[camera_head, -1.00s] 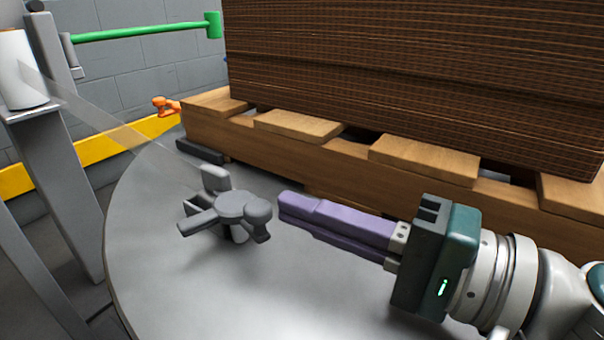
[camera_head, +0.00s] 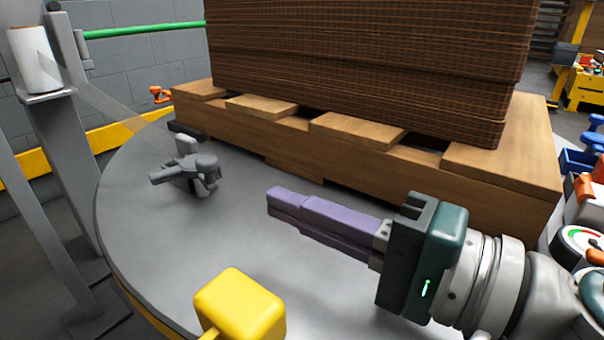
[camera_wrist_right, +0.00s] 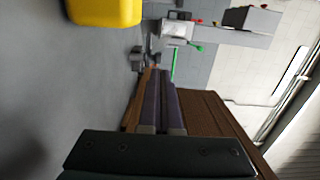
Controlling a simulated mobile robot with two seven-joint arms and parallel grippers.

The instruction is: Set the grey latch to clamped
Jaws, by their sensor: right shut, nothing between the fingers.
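The grey latch (camera_head: 190,168) stands on the round grey turntable (camera_head: 150,255), left of the middle in the head view. It has a small upright plate behind it and an arm pointing left. In the right wrist view a small grey shape (camera_wrist_right: 137,60), which looks like the latch, lies beyond the fingers. My right gripper (camera_head: 272,197) is shut and empty, its purple fingers pointing left toward the latch. A clear gap separates the fingertips from the latch. The fingers also show in the right wrist view (camera_wrist_right: 163,90). My left gripper is not in view.
A yellow block-shaped head (camera_head: 240,305) is in the near foreground. A white roll (camera_head: 33,60) with clear film stands at left. The turntable between gripper and latch is bare.

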